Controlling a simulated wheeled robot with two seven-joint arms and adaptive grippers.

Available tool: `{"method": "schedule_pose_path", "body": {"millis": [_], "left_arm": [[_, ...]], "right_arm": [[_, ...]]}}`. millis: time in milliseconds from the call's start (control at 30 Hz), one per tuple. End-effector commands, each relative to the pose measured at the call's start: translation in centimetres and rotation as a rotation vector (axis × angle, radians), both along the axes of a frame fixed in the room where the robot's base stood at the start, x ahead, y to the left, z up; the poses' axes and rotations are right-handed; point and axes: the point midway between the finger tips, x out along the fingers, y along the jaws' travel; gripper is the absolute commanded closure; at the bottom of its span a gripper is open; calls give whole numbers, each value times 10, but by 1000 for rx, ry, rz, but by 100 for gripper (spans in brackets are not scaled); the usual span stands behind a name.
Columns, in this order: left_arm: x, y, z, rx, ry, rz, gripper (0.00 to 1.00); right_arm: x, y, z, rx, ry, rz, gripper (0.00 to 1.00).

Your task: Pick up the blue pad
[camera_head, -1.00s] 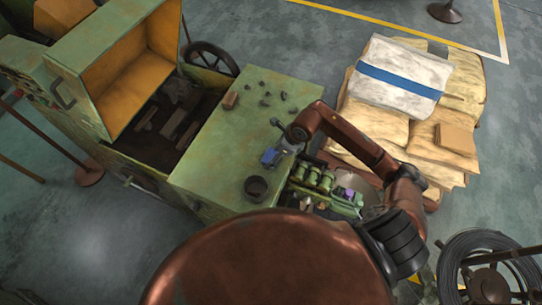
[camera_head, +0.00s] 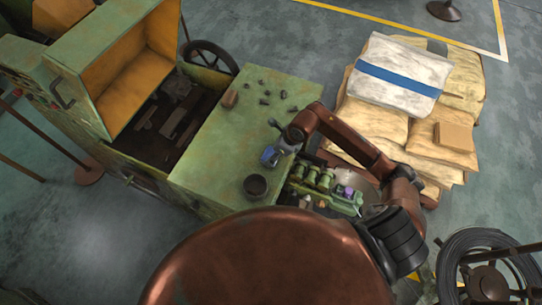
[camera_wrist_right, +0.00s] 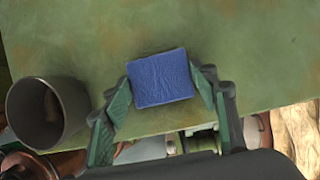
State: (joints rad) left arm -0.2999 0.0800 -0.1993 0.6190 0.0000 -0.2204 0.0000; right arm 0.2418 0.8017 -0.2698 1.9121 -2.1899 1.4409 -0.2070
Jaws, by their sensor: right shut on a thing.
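The blue pad (camera_wrist_right: 161,79) is a small dark-blue block with a creased surface. In the right wrist view it sits between the two green-padded fingers of my right gripper (camera_wrist_right: 163,92), which are shut on its sides. In the head view the pad (camera_head: 268,157) shows at the front of the right gripper (camera_head: 274,153), over the green tabletop. I cannot tell whether the pad touches the top or is just above it. My left gripper is not in view.
The green machine top (camera_head: 215,160) holds a dark cup (camera_head: 256,186), close to the left of the gripper in the wrist view (camera_wrist_right: 48,113). Small dark bits and a brown block (camera_head: 230,98) lie farther back. Stacked sacks (camera_head: 400,75) stand right.

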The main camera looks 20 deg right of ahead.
Motion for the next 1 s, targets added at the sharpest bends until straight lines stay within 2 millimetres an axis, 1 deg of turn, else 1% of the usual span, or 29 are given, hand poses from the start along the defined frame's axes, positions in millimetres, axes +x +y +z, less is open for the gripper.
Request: {"method": "schedule_pose_path", "body": {"millis": [33, 100, 367, 467, 567, 833, 1000], "left_arm": [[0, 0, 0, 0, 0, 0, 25], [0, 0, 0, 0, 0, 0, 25], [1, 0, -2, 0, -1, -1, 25], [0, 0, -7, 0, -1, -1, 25], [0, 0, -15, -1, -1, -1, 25], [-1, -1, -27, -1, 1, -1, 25], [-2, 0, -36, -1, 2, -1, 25]], "right_arm": [[0, 0, 0, 1, -1, 0, 70], [0, 0, 0, 1, -1, 0, 74], [1, 0, 4, -1, -2, 1, 74], [1, -1, 12, -3, -4, 1, 74], [2, -1, 27, -5, -8, 3, 74], [-41, 25, 89, -3, -9, 7, 74], [-78, 47, 107, -1, -7, 8, 74]]}}
